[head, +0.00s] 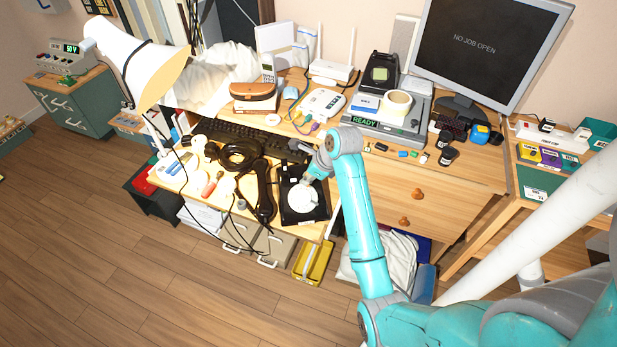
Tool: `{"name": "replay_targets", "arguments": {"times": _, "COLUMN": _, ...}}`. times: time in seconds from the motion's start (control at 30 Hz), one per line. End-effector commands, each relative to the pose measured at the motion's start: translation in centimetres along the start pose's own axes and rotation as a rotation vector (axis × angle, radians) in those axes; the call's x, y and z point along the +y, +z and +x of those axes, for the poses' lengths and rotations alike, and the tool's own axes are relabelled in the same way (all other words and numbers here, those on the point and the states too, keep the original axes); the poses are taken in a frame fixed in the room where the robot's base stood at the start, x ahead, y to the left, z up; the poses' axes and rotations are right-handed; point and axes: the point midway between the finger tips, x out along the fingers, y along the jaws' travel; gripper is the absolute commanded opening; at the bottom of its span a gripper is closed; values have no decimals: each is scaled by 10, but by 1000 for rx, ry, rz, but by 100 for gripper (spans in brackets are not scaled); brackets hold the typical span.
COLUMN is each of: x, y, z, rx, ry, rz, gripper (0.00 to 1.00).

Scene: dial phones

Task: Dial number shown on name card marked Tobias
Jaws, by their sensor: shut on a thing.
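A black dial phone (318,213) with a round white dial (303,199) stands on the pulled-out lower shelf of the desk. A black handset (265,192) lies off the phone, just to its left. My gripper (309,181) reaches down from the upper right to the far edge of the dial. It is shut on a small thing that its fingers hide. I cannot tell whether the tip touches the dial. No card marked Tobias is readable in this view, and the digits on the dial are too small to read.
A black cable coil (240,155), keyboard (250,139) and small tools crowd the shelf left of the phone. A white lamp (140,68) overhangs the left side. A monitor (485,50) and a device reading READY (390,128) stand on the desk. A yellow tray (313,263) sits below.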

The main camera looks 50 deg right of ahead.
Motion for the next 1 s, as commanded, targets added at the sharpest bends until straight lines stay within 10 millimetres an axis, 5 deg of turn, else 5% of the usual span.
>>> {"name": "replay_targets", "arguments": {"times": 1.0, "x": -3, "y": -3, "z": 11, "rx": 0, "ry": 0, "rz": 0, "gripper": 0}}
